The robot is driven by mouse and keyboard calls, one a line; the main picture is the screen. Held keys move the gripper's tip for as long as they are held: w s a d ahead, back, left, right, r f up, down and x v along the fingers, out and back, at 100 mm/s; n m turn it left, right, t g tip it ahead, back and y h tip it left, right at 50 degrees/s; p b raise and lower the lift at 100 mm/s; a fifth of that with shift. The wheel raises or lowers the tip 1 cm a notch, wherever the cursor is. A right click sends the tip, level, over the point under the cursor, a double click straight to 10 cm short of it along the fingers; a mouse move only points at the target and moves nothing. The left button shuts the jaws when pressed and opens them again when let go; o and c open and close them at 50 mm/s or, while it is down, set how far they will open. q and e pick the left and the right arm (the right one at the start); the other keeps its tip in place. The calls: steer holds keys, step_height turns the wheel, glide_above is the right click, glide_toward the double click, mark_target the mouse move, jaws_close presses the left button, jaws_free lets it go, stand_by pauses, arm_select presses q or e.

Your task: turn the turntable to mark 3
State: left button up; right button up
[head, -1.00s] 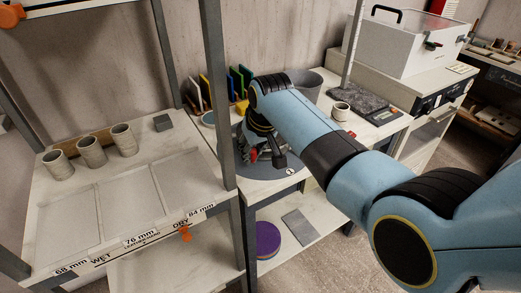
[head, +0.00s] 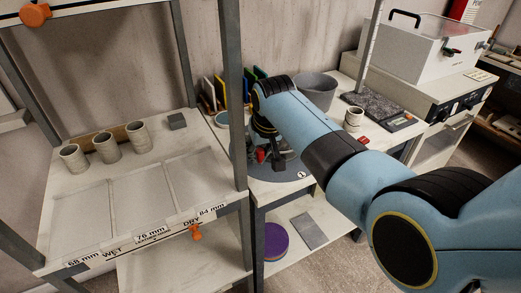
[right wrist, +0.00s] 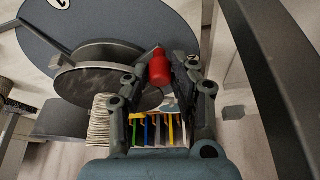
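The turntable (head: 285,176) is a grey-blue disc on the bench behind the shelf post. A white round mark (head: 303,174), apparently 1, shows near its front right edge. In the right wrist view the disc (right wrist: 75,28) fills the upper left, with a partly cut-off mark (right wrist: 60,4) at the top. A red knob (right wrist: 159,68) stands between the fingertips of my right gripper (right wrist: 161,66); it also shows red in the head view (head: 260,156). The fingers are close on both sides of it; whether they press on it is unclear. My left gripper is out of view.
A shelf (head: 95,222) with several cups stands left, its upright post (head: 232,100) close beside the turntable. A grey bucket (head: 316,91), coloured upright slabs (head: 220,92) and a cup (head: 353,117) stand around the turntable.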

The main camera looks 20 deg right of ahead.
steer(key=shift+o, duration=0.5)
steer(key=v, duration=1.2)
steer(key=shift+c, duration=0.3)
